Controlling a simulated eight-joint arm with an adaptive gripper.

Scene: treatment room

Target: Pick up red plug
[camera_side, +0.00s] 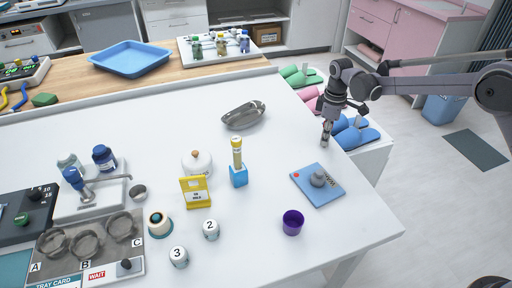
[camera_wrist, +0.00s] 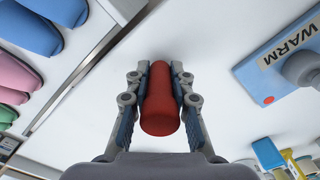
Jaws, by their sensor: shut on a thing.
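The red plug (camera_wrist: 160,100) is a rounded red cylinder. In the wrist view it sits between the two fingers of my gripper (camera_wrist: 160,95), which is shut on it with a finger on each side. In the side view my gripper (camera_side: 326,136) is at the right edge of the white table, pointing down. The plug cannot be made out there. Whether it touches the table is unclear.
A blue WARM plate (camera_side: 306,193) with a grey knob (camera_side: 318,178) lies near my gripper. A purple cup (camera_side: 292,222), a blue holder (camera_side: 238,176) and a metal dish (camera_side: 243,115) stand on the table. Blue slippers (camera_side: 357,134) are beyond the table edge.

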